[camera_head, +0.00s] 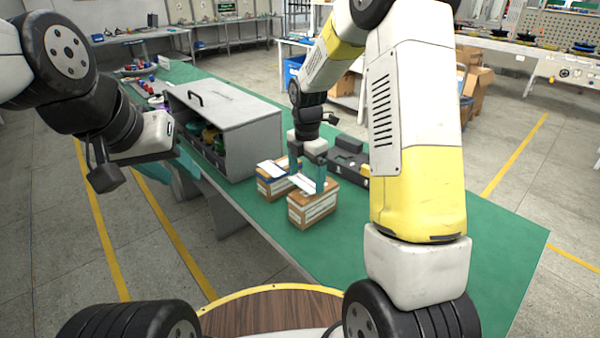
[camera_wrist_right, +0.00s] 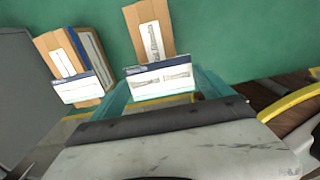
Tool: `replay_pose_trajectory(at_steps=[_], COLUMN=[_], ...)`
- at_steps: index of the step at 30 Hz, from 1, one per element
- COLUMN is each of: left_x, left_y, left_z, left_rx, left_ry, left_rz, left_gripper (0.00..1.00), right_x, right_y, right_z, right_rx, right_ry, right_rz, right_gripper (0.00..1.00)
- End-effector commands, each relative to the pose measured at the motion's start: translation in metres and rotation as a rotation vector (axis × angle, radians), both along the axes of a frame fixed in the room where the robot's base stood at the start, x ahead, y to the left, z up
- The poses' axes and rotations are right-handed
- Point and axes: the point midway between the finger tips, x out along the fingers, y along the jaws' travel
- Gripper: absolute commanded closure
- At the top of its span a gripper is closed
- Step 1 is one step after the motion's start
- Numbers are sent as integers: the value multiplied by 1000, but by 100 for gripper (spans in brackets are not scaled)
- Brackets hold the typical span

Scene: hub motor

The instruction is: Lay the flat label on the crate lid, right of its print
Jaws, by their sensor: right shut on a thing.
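The flat label (camera_wrist_right: 162,77) is white with a dark blue band and printed marks. My right gripper (camera_head: 308,180) is shut on it, with its teal fingers at either end of the label in the right wrist view. The label is over the near part of the brown crate (camera_head: 312,208); I cannot tell whether it touches the lid. The lid's white print (camera_wrist_right: 152,42) shows beyond the label in the right wrist view. My left gripper (camera_head: 176,178) is off the table's left edge, partly hidden behind its own wrist; its opening is unclear.
A second crate (camera_wrist_right: 57,46) stands close by on the left, with another white label (camera_wrist_right: 75,88) over it. A grey open-fronted box (camera_head: 235,115) stands behind on the green table (camera_head: 490,250). A black case (camera_head: 350,165) is behind the crate. The table's front right is clear.

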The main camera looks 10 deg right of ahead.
Motion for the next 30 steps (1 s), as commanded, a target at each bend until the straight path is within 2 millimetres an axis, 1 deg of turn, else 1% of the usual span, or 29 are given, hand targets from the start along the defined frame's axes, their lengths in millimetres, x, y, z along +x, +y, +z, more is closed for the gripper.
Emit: replay_pose_trajectory(at_steps=[1,3,5,13,22,23,24,30], left_x=[0,0,0,0,0,0,0,0], left_y=[0,0,0,0,0,0,0,0], left_z=[0,0,0,0,0,0,0,0], left_rx=[0,0,0,0,0,0,0,0], left_ry=[0,-1,0,0,0,0,0,0], left_rz=[0,0,0,0,0,0,0,0], left_gripper=[64,64,64,64,64,64,64,64], right_x=[0,0,1,1,1,1,1,1], right_y=[-2,-2,-2,-2,-2,-2,-2,-2], right_z=[-12,-23,-29,-30,-39,-39,-39,-39], right_rx=[-2,-2,-2,-1,-2,-1,-1,-1], right_ry=[6,6,3,0,3,2,2,2], right_rz=[-2,-2,-2,-2,-2,-2,-2,-2], right_gripper=[48,48,48,48,48,7,0,0])
